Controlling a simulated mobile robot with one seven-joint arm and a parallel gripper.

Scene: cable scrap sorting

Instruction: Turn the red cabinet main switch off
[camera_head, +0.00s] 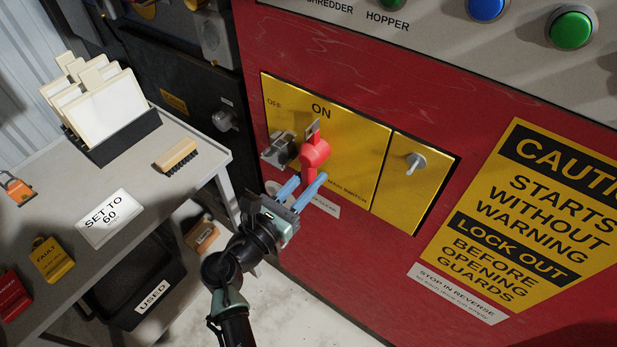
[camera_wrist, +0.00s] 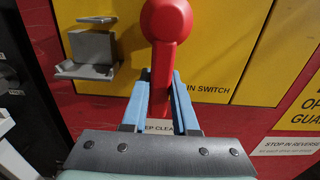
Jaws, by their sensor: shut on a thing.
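The red main switch handle (camera_head: 314,153) is mounted on a yellow panel (camera_head: 349,143) of the red cabinet (camera_head: 225,8). "ON" is printed above the handle and "OFF" to the upper left. The handle's round hub is at the top and its lever points down. My gripper (camera_head: 301,188) is shut on the lever, with a blue finger on each side. In the wrist view the red handle (camera_wrist: 166,22) rises from between the two blue fingers (camera_wrist: 160,105). The fingers hide part of the lever.
A grey metal bracket (camera_head: 278,150) sticks out left of the handle; it also shows in the wrist view (camera_wrist: 88,50). A smaller yellow panel with a grey knob (camera_head: 415,162) is to the right. A grey table (camera_head: 180,140) with cards and padlocks stands at the left.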

